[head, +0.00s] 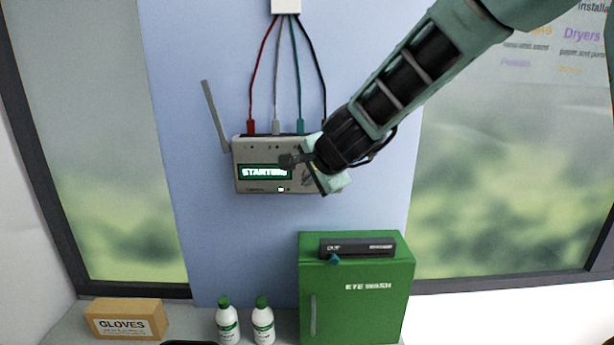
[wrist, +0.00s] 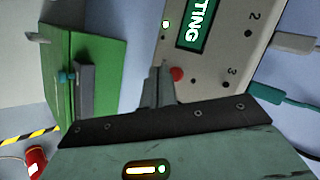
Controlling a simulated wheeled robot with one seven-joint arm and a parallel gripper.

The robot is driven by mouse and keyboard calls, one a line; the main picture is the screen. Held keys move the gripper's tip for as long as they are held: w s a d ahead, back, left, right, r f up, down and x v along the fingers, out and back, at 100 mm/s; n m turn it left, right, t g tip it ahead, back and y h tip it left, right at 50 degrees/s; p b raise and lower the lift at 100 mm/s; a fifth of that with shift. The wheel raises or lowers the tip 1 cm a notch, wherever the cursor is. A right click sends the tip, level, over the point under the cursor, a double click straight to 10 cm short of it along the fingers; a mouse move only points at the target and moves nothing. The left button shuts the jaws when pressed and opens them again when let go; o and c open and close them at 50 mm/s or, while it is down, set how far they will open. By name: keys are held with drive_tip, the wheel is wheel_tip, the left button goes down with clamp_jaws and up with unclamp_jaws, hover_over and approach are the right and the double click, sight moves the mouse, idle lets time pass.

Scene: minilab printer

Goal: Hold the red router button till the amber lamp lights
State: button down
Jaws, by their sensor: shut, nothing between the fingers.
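The router (head: 262,187) is a grey box on the blue wall panel, with a lit screen (head: 264,172) reading "STARTING", partly covered by my gripper in the head view. The red router button (wrist: 178,74) shows in the wrist view, right beside my fingertips; my gripper hides it in the head view. My gripper (wrist: 159,72) is shut and empty, its tips at the router's face (head: 290,160). I cannot tell whether they touch the button. A small lamp (wrist: 166,24) by the screen glows whitish green; I see no amber light on the router.
Red, grey, teal and black cables run from the router's top to a white box (head: 286,6). An antenna (head: 215,115) rises at its left. Below stand a green eye wash cabinet (head: 356,310) with a dark device (head: 357,248) on top, two bottles (head: 228,325) and a gloves box (head: 126,320).

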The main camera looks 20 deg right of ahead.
drive_tip(key=shift+s+a, duration=0.25)
drive_tip(key=shift+s, duration=0.55)
drive_tip(key=shift+s+a, duration=0.25)
drive_tip(key=shift+s, duration=0.5)
drive_tip(key=shift+s+a, duration=0.25)
drive_tip(key=shift+s, duration=0.55)
